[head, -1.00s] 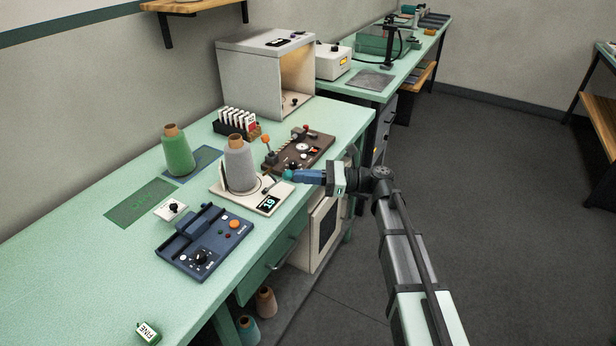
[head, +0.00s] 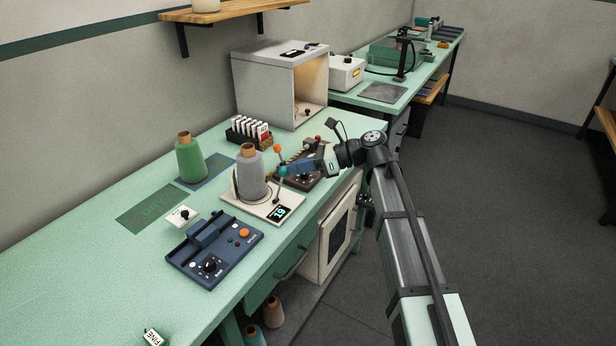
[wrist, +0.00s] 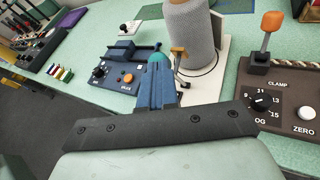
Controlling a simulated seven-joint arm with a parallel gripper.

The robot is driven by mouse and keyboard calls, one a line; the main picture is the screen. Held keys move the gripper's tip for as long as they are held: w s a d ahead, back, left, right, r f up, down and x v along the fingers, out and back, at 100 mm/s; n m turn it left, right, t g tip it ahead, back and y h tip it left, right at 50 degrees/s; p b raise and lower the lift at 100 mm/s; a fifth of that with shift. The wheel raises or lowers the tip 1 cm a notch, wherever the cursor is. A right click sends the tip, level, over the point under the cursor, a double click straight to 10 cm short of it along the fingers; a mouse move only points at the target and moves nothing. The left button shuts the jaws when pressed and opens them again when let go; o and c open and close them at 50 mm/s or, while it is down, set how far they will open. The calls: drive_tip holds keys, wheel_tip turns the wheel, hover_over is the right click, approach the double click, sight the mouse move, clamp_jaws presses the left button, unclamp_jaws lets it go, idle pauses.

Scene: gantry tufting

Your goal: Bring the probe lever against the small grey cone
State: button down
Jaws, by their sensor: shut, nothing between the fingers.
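The small grey cone (head: 251,172), a grey yarn spool with a brown top, stands upright on a cream scale base (head: 238,206) with a lit display. It also shows in the wrist view (wrist: 193,36). The slim probe lever (wrist: 179,64) stands on that base beside the cone, with a tan upper part. My gripper (head: 284,170) is shut and empty. Its teal fingertips (wrist: 159,57) are just left of the lever in the wrist view, with the cone behind. I cannot tell whether fingertips touch lever, or lever touches cone.
A brown clamp box (wrist: 280,100) with an orange-knobbed lever stands close beside the scale. A blue control box (head: 215,248) is in front, and a green cone (head: 190,160) stands behind left. A white cabinet (head: 280,85) is farther back. The front-left bench is mostly clear.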

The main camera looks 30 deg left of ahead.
drive_tip(key=shift+m+h, duration=0.3)
drive_tip(key=shift+h, duration=0.4)
drive_tip(key=shift+a+r, duration=0.25)
drive_tip(key=shift+a, duration=0.4)
drive_tip(key=shift+a+r, duration=0.2)
drive_tip(key=shift+a, duration=0.45)
drive_tip(key=shift+a+r, duration=0.25)
drive_tip(key=shift+a, duration=0.4)
drive_tip(key=shift+r, duration=0.25)
drive_tip(key=a+r+v, duration=0.1)
drive_tip(key=r+v, duration=0.1)
drive_tip(key=v, duration=1.2)
drive_tip(key=shift+r, duration=0.15)
drive_tip(key=shift+s+d, duration=0.1)
